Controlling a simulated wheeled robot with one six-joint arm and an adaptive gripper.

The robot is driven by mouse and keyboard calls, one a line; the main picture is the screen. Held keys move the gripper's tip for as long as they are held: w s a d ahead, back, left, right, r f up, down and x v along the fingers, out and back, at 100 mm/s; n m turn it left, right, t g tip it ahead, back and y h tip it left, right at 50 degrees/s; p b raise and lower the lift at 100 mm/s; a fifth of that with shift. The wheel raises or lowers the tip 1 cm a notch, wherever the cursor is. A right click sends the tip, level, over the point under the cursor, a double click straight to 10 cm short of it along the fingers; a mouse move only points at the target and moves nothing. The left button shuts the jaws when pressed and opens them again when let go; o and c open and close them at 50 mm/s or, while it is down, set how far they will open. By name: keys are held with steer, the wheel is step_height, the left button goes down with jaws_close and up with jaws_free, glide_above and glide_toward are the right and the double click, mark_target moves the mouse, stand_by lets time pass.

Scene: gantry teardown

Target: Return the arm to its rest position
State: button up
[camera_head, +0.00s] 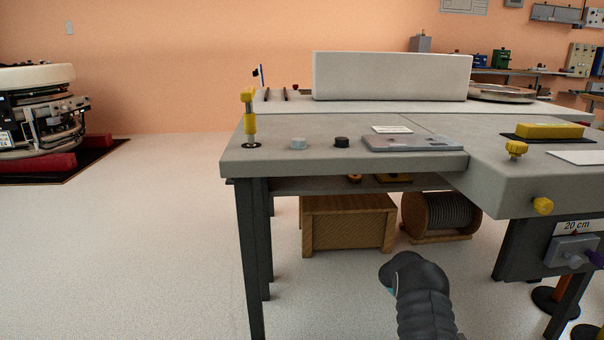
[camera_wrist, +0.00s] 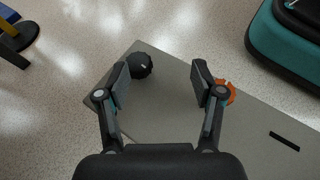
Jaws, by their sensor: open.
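My gripper (camera_wrist: 160,82) shows in the wrist view with its two fingers spread apart and nothing between them. It points down over a flat grey panel (camera_wrist: 178,125). A round black knob (camera_wrist: 140,65) lies on the panel just beside the left fingertip; I cannot tell whether they touch. An orange round part (camera_wrist: 230,92) is partly hidden behind the right finger. In the head view my dark arm (camera_head: 418,295) shows at the bottom, in front of the table; the gripper is not visible there.
A grey table (camera_head: 300,165) stands ahead, with a yellow clamp (camera_head: 249,120) at its left corner. Yellow knobs (camera_head: 543,206) stick out at the right. A wooden crate (camera_head: 347,225) and a cable spool (camera_head: 440,215) sit underneath.

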steer(key=s+a+r+m+t+y, duration=0.1)
steer(key=s+a+r+t, duration=0.25)
steer(key=r, duration=0.55)
steer(key=s+a+r+m+t+y, duration=0.25)
steer(key=a+r, duration=0.25)
steer(key=r, duration=0.4)
steer(key=s+a+r+t+y, duration=0.15)
steer(key=s+a+r, duration=0.25)
steer(key=r, duration=0.6)
steer(key=s+a+r+m+t+y, duration=0.2)
steer(key=s+a+t, duration=0.3)
steer(key=s, duration=0.5)
steer(key=s+a+r+m+t+y, duration=0.1)
steer(key=s+a+r+m+t, duration=0.2)
steer(key=s+a, duration=0.55)
step_height(320, 180, up, 8)
steer(key=s+d+p, duration=0.1)
steer(key=p, duration=0.7)
steer(key=shift+s+n+t+p, duration=0.3)
steer(key=shift+s+n+t, duration=0.05)
steer(key=shift+n, duration=0.1)
